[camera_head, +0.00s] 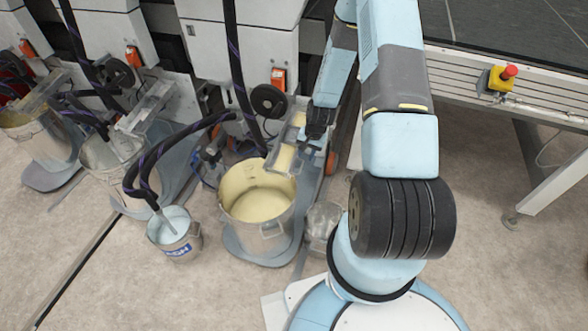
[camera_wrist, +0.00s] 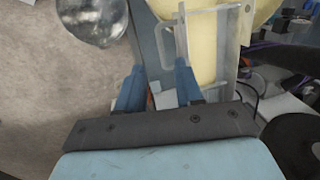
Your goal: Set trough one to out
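The nearest trough (camera_head: 285,158), a translucent tray with yellow paint in it, sits at the rim of the yellow-paint bucket (camera_head: 238,180); I take it to be trough one. My gripper (camera_head: 308,143) is at its right side. In the wrist view, my gripper (camera_wrist: 158,80) has its two blue fingers apart, one on each side of the lower part of the trough's clear frame-like handle (camera_wrist: 168,45). I cannot tell whether either finger touches it. The yellow paint (camera_wrist: 205,35) shows to the right of the handle.
A small bucket (camera_head: 175,237) with a hose stands left of the yellow bucket. A clear jar (camera_head: 322,220) stands on its right. Other troughs (camera_head: 148,108) and buckets are further left. A conveyor frame with a red emergency button (camera_head: 509,72) is at right. The front floor is clear.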

